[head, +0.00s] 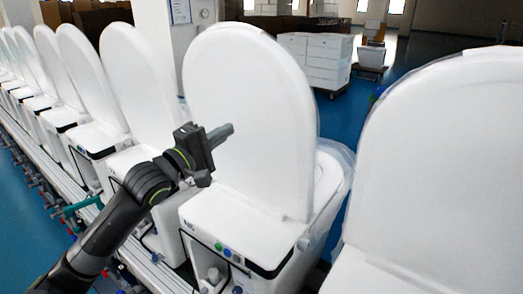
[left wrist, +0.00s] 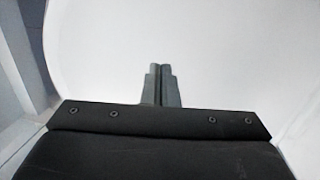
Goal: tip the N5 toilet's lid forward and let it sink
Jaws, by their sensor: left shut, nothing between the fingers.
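The lid (head: 250,110) of the toilet in the middle of the head view stands upright, a large white rounded panel. I take this as the N5 toilet; its small label is too small to read. Its white rear housing (head: 235,230) carries coloured buttons. My left gripper (head: 228,131) is shut and empty, its fingertips in front of the lid's near face, towards its left edge. In the left wrist view the closed fingers (left wrist: 160,68) point at the white lid surface (left wrist: 230,50). I cannot tell whether they touch it. My right gripper is out of view.
A row of similar toilets with raised lids (head: 88,85) runs away to the left. Another raised lid (head: 445,160) stands close on the right. Hoses and fittings line the rail at lower left.

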